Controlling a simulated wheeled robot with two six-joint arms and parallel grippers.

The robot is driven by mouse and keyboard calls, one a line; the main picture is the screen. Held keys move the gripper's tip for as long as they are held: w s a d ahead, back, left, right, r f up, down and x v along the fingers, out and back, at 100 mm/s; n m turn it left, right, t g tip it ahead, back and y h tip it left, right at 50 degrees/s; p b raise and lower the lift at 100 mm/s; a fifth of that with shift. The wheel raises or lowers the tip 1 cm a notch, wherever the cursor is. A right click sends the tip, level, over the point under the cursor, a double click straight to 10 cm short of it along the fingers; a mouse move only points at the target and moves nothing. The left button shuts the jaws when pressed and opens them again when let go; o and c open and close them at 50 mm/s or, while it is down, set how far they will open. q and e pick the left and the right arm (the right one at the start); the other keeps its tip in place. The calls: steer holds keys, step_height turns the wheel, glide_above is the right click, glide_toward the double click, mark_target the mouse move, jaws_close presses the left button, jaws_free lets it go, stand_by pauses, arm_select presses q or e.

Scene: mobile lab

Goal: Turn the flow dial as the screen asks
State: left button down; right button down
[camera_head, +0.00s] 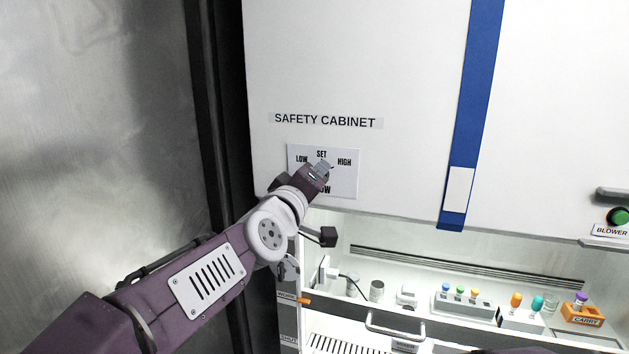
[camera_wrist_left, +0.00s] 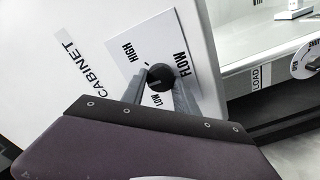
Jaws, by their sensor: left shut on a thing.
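The flow dial is a black round knob (camera_wrist_left: 160,77) on a white plate (camera_wrist_left: 178,48) lettered HIGH, LOW and FLOW. In the head view the plate (camera_head: 348,184) is on the cabinet front and also reads SET at its top. My left gripper (camera_head: 323,166) reaches it from lower left and hides the knob there. In the left wrist view its grey fingers lie on both sides of the knob, shut on it. I cannot make out clearly which word the knob points to. My right gripper and the screen are not in view.
The SAFETY CABINET panel (camera_head: 400,60) has a blue vertical strip (camera_head: 473,110). Below is a lit bay with racks of coloured-cap tubes (camera_head: 460,303), an orange CARRY rack (camera_head: 582,313) and a metal handle (camera_head: 395,332). A green BLOWER button (camera_head: 619,216) is at the right.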

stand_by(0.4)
arm_select(q)
steer(key=c, duration=0.9)
jaws_free()
steer(key=shift+c, duration=0.2)
steer(key=p+v, duration=0.7)
steer(key=v, duration=0.2)
